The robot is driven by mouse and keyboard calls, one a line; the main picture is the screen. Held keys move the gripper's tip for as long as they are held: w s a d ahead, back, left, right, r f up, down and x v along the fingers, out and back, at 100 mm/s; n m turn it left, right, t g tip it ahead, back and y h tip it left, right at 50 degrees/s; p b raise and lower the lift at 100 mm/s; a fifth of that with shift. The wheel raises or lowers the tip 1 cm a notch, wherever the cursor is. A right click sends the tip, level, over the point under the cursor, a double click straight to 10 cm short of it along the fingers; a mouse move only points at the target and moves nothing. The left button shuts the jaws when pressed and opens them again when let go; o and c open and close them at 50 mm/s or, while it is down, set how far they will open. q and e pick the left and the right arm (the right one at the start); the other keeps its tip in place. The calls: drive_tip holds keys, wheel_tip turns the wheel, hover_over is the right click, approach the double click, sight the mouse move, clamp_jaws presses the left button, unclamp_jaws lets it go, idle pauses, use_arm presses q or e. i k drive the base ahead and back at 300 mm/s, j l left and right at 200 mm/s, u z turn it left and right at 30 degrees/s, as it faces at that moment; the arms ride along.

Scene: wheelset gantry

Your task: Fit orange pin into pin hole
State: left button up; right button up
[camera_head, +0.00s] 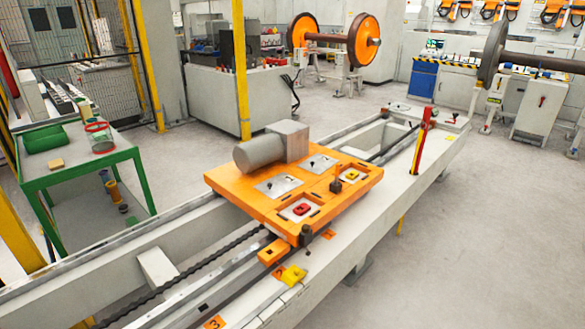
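An orange carriage plate (235,189) sits across the long grey gantry beam. A small orange block (273,252) is at its front edge, with a dark spot on top that may be a hole. A small yellow-orange piece (292,275) lies on the beam just in front of the block, apart from the plate. I cannot tell whether this piece is the orange pin, and no pin hole shows clearly. Neither of my grippers is in view.
A grey motor (262,151) stands on the plate. A green table (85,167) with a green tray is at the left. A red and yellow post (420,140) rises from the beam's right side. Wheelsets stand at the back. The floor at right is clear.

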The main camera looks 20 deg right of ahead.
sight(284, 144)
drive_tip(key=i+l+z, duration=0.25)
drive_tip(key=i+l, duration=0.4)
drive_tip(key=i+l+z, duration=0.25)
drive_tip(key=i+l, duration=0.35)
drive_tip(key=i, duration=0.05)
